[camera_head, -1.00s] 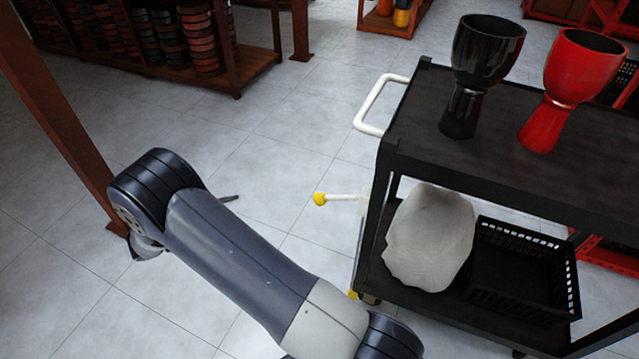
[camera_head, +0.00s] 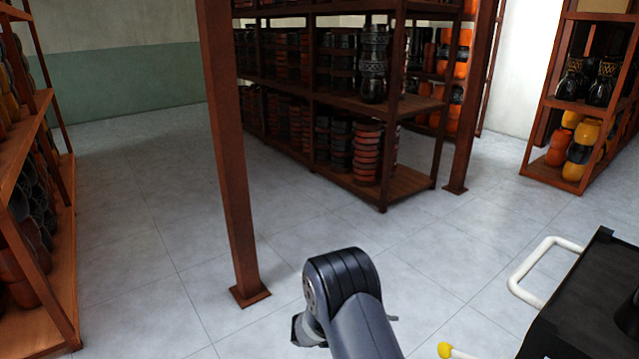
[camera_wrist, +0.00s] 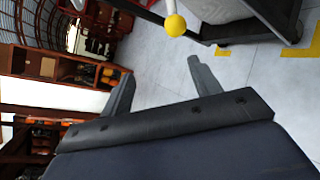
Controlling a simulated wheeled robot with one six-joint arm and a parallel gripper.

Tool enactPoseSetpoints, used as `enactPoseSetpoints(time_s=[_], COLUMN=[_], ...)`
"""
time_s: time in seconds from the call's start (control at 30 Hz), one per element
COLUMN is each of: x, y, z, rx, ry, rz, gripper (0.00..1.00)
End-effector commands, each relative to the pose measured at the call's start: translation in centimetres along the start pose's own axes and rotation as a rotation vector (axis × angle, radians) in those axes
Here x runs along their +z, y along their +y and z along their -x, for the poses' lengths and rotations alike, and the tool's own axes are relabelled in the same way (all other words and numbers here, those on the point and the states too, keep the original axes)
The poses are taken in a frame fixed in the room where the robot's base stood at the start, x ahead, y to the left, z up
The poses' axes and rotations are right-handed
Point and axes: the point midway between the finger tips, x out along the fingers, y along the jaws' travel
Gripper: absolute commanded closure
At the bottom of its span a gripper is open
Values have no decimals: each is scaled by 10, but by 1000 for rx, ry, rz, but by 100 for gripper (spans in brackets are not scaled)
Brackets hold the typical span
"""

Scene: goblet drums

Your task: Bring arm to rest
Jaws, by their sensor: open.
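My arm (camera_head: 345,285) reaches up from the bottom edge of the head view, bent at a dark joint over the floor. My gripper (camera_wrist: 158,78) shows in the wrist view with its two fingers spread apart and nothing between them. Tiled floor lies beyond the fingers. In the head view my gripper is mostly hidden behind the arm.
A black cart (camera_head: 590,305) with a white handle (camera_head: 530,262) and a yellow-tipped lever (camera_head: 445,350) stands at lower right. A brown post (camera_head: 228,150) rises left of my arm. Drum shelves (camera_head: 410,186) stand behind, another (camera_head: 62,290) at left. Floor between is clear.

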Motion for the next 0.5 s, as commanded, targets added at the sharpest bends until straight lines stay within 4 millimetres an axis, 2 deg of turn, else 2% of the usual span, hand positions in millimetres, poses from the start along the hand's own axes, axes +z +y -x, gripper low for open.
enactPoseSetpoints(time_s=[0.13,0.5], x=[0,0], y=[0,0], z=[-10,-11], rx=[0,0], ry=[-1,0], rz=[0,0], gripper=[41,41])
